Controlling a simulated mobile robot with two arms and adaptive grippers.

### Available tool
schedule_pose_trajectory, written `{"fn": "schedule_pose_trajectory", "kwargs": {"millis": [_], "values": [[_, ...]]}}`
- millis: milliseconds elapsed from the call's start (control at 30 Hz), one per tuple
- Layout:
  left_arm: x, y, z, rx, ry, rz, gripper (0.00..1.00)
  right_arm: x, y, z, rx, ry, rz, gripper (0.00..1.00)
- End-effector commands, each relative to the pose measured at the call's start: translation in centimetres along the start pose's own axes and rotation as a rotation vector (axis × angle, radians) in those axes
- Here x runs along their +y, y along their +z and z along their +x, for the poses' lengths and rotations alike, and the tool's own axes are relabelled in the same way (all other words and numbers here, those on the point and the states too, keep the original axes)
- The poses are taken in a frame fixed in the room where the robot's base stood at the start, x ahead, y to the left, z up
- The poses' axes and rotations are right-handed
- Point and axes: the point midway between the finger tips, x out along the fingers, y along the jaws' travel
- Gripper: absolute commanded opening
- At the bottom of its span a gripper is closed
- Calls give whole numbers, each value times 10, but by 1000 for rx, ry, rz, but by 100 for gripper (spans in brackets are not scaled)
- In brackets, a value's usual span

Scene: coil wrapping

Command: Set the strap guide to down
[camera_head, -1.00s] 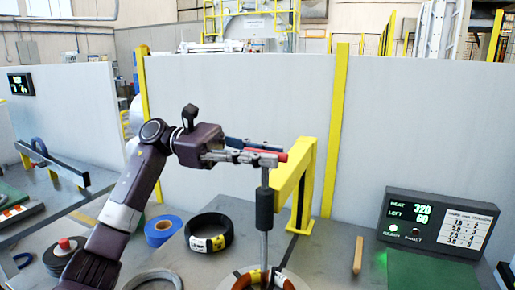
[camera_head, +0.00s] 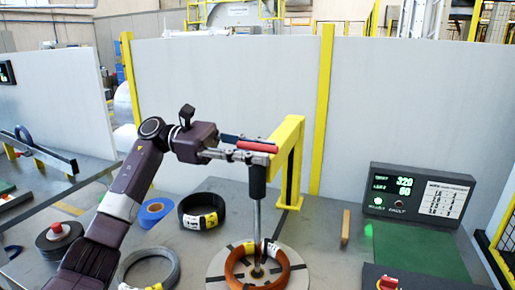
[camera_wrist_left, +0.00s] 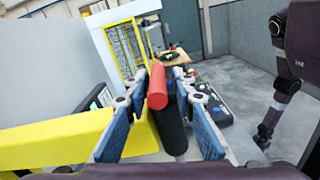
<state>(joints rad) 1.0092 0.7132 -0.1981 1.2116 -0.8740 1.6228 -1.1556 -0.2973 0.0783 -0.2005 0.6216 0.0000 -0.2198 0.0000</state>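A red bar (camera_head: 257,146) shows beside the fingers of my left gripper (camera_head: 238,154), at the top of the black sleeve (camera_head: 257,181) on an upright metal rod. I cannot tell which of these parts is the strap guide. In the left wrist view, the red bar (camera_wrist_left: 157,86) and black sleeve (camera_wrist_left: 171,126) lie between the two blue-padded fingers, which stand apart. Contact with the bar is unclear. The rod reaches down to the orange-brown coil (camera_head: 240,278) on its round base. My right gripper is not in view.
A yellow post (camera_head: 291,165) stands just behind the rod. A black coil (camera_head: 202,210), blue roll (camera_head: 154,211) and grey coil (camera_head: 150,268) lie to the left. A wooden stick (camera_head: 345,227) and display box (camera_head: 417,194) are to the right. A pale partition closes the back.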

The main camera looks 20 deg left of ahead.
Motion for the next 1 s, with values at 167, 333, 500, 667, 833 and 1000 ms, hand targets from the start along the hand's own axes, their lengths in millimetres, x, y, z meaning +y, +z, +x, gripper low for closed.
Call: {"fn": "schedule_pose_trajectory", "kwargs": {"millis": [167, 333, 500, 667, 833, 1000], "values": [[1, 2, -1, -3, 4, 2, 30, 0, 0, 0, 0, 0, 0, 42], [1, 3, -3, -3, 6, 3, 30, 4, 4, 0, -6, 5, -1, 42], [2, 3, -22, -4, 10, 2, 30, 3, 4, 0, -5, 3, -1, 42], [2, 3, -54, -3, 11, 1, 30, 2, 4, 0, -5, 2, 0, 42], [2, 3, -85, -3, 9, 1, 30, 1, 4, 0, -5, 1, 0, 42], [2, 2, -106, -3, 7, 1, 30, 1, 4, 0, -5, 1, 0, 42]]}}
